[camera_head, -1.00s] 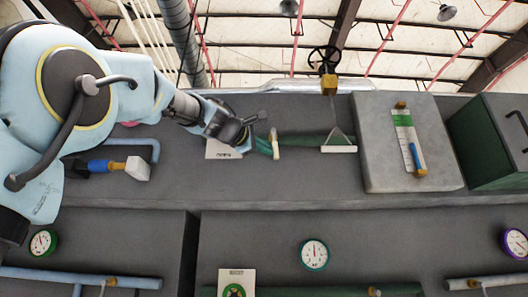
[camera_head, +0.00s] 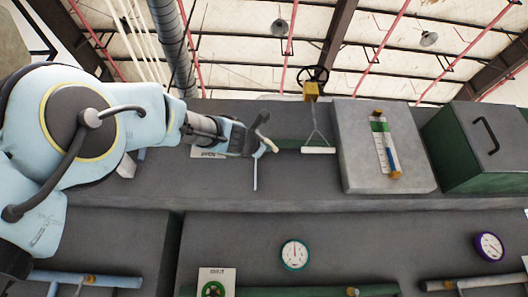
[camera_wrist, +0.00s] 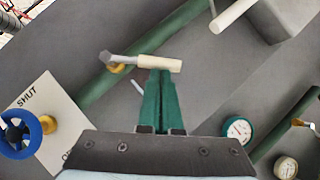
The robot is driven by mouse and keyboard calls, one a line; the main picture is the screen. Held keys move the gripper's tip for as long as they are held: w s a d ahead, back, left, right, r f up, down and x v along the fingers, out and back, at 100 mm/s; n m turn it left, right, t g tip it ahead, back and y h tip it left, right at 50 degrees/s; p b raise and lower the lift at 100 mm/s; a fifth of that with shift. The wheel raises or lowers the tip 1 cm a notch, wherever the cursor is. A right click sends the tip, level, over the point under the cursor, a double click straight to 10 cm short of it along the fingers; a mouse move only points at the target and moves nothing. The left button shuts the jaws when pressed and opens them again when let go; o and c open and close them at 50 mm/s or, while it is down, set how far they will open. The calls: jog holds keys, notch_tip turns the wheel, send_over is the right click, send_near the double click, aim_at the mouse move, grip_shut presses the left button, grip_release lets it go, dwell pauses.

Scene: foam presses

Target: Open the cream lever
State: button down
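The cream lever (camera_wrist: 160,64) has a cream grip on a short grey metal arm with a brass pivot, mounted by a dark green pipe. In the wrist view it lies across the tips of my gripper (camera_wrist: 160,74), whose green fingers are together. I cannot tell whether the tips touch the grip. In the head view the cream lever (camera_head: 270,146) is tilted, its lower end to the right, at the end of my gripper (camera_head: 258,145). The fingers are mostly hidden there.
A pale bar (camera_head: 318,150) hangs from a yellow valve to the right. A grey box (camera_head: 360,150) with a blue-handled slider stands beyond it. A blue handwheel (camera_wrist: 18,135) with a SHUT plate (camera_wrist: 48,108) is at left in the wrist view. A thin pale rod (camera_head: 255,172) shows below my gripper.

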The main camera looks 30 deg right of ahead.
jog(key=shift+d+r+n, duration=0.1)
jog(key=shift+d+n, duration=0.1)
jog(key=shift+n, duration=0.3)
jog(key=shift+s+d+r+n+t+b, duration=0.1)
jog(key=shift+s+d+n+t+b, duration=0.15)
jog(key=shift+n+t, duration=0.2)
jog(key=shift+d+n, duration=0.1)
jog(key=shift+n, duration=0.15)
jog(key=shift+s+d+r+n+t+y+b, duration=0.1)
jog(key=shift+d+n+t+y+b, duration=0.15)
jog(key=shift+n+t, duration=0.25)
jog(key=shift+s+d+r+n+t+y+b, duration=0.15)
jog(key=shift+n+t+b, duration=0.15)
jog(key=shift+n, duration=0.2)
jog(key=r+n+t+y, duration=0.1)
jog(key=n, duration=0.2)
jog(key=d+r+n+t+y, duration=0.1)
jog(key=n+t+y, duration=0.1)
jog(key=n, duration=0.1)
jog(key=s+d+r+n+t+y, duration=0.1)
jog(key=n+y, duration=0.1)
jog(key=n, duration=0.1)
jog(key=shift+d+r+t+p, duration=0.15)
jog(key=shift+r+t+p, duration=0.15)
jog(key=shift+t, duration=0.05)
jog(key=shift+r, duration=0.1)
jog(key=shift+d, duration=0.1)
